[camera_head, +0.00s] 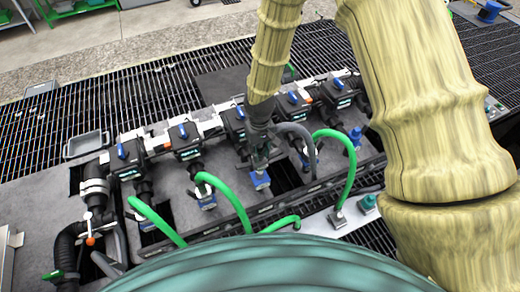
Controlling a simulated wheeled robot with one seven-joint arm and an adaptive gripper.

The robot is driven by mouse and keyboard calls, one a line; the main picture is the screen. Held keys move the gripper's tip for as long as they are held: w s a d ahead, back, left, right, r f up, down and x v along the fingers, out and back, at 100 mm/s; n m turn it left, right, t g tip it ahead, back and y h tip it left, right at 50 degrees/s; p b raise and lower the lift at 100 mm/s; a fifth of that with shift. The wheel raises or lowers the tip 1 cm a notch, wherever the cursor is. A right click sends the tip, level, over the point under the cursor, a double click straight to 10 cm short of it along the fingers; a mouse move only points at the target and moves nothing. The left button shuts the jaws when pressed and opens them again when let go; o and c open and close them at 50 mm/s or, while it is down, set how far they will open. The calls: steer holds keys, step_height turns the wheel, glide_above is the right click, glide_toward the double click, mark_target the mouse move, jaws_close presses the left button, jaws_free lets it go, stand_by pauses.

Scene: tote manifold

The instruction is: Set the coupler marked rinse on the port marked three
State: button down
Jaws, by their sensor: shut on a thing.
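My gripper (260,150) points down at the middle of the manifold, at the end of my tan arm. Its dark fingers are shut on what looks like a coupler, mostly hidden by the fingers. A grey hose (299,130) arches to the right from beside the gripper. A blue square piece (260,180) shows just below the fingertips; whether it touches the held part cannot be told. The manifold (156,142) is a row of black valve blocks with blue handles and ports below. The markings are too small to read, so I cannot tell rinse or three.
Green hoses (225,187) arch up from the near side, one (350,170) to the right of my gripper. A pale shelf (325,222) carries a teal fitting (368,203). A grey tray (86,145) lies at left. Dark grating (60,120) surrounds the bench.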

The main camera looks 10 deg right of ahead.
mark_target(260, 146)
steer(key=shift+f+b, duration=2.05)
steer(key=shift+f, duration=1.85)
steer(key=c, duration=1.1)
jaws_free()
step_height(260, 146, up, 12)
steer(key=shift+f, duration=0.1)
